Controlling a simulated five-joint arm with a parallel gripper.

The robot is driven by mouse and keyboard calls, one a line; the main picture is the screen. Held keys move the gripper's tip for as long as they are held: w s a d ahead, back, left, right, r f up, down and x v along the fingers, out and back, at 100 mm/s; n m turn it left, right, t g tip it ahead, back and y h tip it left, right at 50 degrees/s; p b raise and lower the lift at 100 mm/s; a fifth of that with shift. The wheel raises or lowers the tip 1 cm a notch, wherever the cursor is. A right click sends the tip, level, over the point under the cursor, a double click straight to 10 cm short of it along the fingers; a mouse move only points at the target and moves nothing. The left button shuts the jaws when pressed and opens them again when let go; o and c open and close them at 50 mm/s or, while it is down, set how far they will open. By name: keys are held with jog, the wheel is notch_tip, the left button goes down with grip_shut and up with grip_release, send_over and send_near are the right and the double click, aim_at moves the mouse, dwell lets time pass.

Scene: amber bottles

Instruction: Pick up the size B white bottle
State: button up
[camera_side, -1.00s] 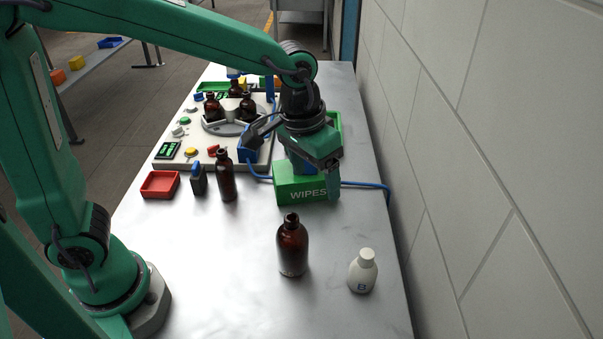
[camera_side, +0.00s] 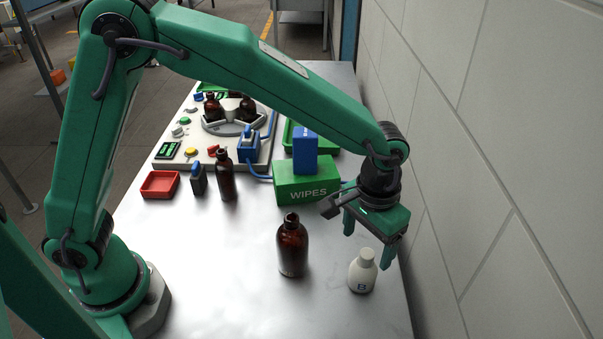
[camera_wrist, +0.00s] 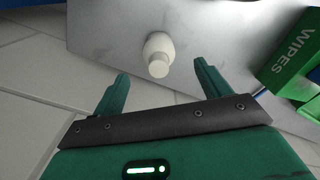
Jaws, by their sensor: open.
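The white bottle (camera_side: 362,273) marked "B" stands upright at the front right of the metal table. It also shows in the wrist view (camera_wrist: 158,52), beyond the fingertips and roughly between them. My gripper (camera_side: 367,251) is open and empty above the white bottle. Its two green fingers point down, and in the wrist view the gripper (camera_wrist: 161,70) has its fingers spread wide apart. I see no contact with the bottle.
A large amber bottle (camera_side: 292,247) stands just left of the white bottle. A green WIPES box (camera_side: 307,182) is behind it, also seen in the wrist view (camera_wrist: 292,50). A slim amber bottle (camera_side: 226,178) and red tray (camera_side: 160,184) are farther left. The wall (camera_side: 500,180) is close on the right.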

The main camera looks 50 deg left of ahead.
aim_at(365, 265)
jog(key=shift+f, duration=1.1)
jog(key=shift+f, duration=0.1)
jog(key=shift+w+d+f, duration=0.1)
jog(key=shift+d+f, duration=0.05)
jog(key=shift+f, duration=2.35)
jog(key=shift+c, duration=0.3)
jog(key=c, duration=1.1)
